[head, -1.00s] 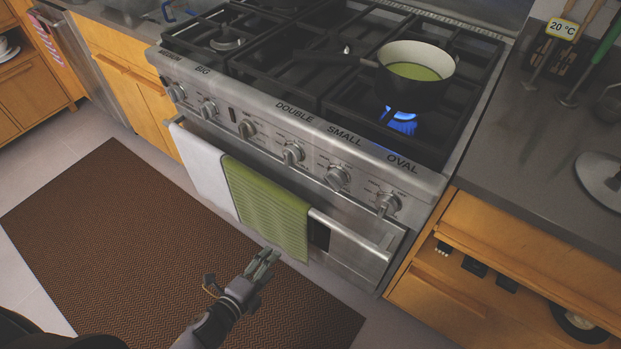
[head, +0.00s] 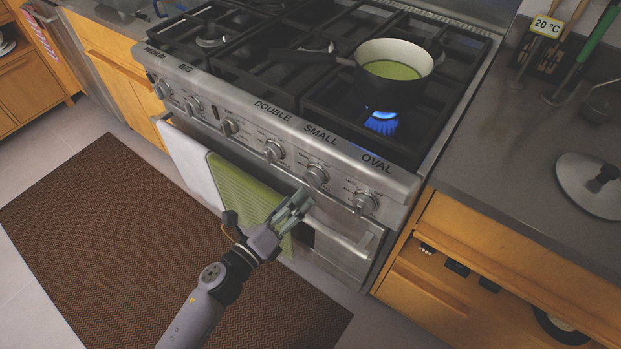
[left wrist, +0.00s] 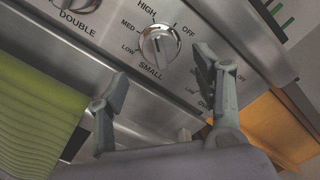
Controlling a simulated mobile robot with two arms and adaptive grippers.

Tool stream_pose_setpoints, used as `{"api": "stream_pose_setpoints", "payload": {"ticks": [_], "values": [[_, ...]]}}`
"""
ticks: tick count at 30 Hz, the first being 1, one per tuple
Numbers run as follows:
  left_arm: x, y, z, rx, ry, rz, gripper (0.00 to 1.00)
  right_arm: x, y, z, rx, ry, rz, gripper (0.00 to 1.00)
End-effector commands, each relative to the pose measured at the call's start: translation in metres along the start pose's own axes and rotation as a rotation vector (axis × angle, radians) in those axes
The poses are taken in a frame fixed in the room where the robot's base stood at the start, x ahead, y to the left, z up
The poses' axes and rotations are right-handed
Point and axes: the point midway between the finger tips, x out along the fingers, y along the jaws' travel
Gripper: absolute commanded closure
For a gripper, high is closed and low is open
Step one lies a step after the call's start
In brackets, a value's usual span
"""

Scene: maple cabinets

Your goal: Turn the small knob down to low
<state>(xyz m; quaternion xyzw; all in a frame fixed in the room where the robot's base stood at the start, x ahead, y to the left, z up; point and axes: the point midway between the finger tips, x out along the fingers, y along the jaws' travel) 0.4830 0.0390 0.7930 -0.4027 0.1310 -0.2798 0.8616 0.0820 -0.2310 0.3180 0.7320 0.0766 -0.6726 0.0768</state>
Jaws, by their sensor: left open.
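The small knob (head: 317,176) is a round metal knob on the stove's front panel, under the word SMALL. In the left wrist view the small knob (left wrist: 158,46) faces me, ringed by OFF, HIGH, MED and LOW. Its raised bar runs roughly up and down, upper end nearer HIGH than LOW. My left gripper (head: 297,202) is open and empty, just in front of and below the knob. In the left wrist view its fingers (left wrist: 162,75) are spread below and to either side of the knob, apparently not touching it. My right gripper is not in view.
A pan (head: 398,71) with green liquid stands over a lit blue flame (head: 381,122). The double knob (head: 273,151) and oval knob (head: 365,203) flank the small knob. The oven handle (head: 338,241) with a green towel (head: 240,190) lies below the panel.

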Motion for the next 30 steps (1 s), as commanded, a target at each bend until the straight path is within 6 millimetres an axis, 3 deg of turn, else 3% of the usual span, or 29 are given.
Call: {"api": "stream_pose_setpoints", "payload": {"ticks": [6, 12, 23, 30], "values": [[0.044, -0.002, 0.001, -0.002, 0.000, -0.002, 0.39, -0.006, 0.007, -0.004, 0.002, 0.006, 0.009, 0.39], [0.065, 0.000, 0.000, -0.001, 0.000, 0.000, 0.39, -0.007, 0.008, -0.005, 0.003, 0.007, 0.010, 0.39], [0.070, 0.000, 0.000, -0.002, 0.001, 0.000, 0.39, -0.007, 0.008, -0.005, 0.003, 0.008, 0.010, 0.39], [0.070, 0.000, 0.000, -0.002, 0.001, 0.000, 0.55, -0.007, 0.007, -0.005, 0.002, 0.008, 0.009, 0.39]]}}
